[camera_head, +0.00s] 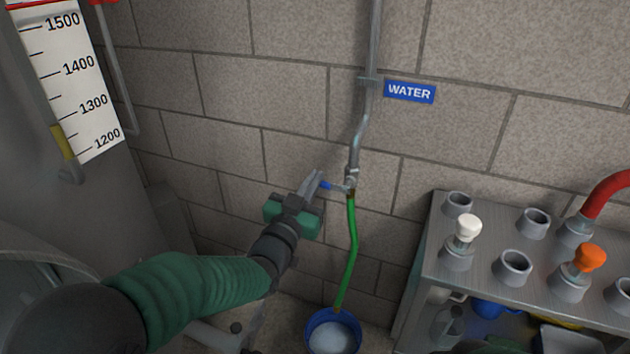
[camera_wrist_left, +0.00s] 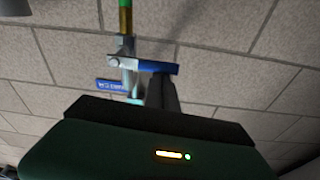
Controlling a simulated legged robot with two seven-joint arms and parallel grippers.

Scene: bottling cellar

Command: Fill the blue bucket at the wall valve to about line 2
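The blue bucket (camera_head: 310,325) stands on the floor at the bottom of the head view, partly cut off. Pale, light-blue content shows inside; no lines on it are readable. A green hose (camera_head: 351,245) runs from the wall valve (camera_head: 351,184) down to the bucket's far rim. The valve has a blue lever (camera_head: 326,185), sideways to the pipe; the lever also shows in the left wrist view (camera_wrist_left: 158,68). My left gripper (camera_head: 316,177) is at the lever's end, its fingers together as one narrow block, touching or very close to the lever. My right gripper is out of view.
A blue WATER sign (camera_head: 409,91) hangs beside the pipe (camera_head: 373,45). A metal rack (camera_head: 485,235) with several sockets, white and orange plugs and a red hose (camera_head: 608,194) stands at right. A tank with a scale (camera_head: 72,85) stands at left.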

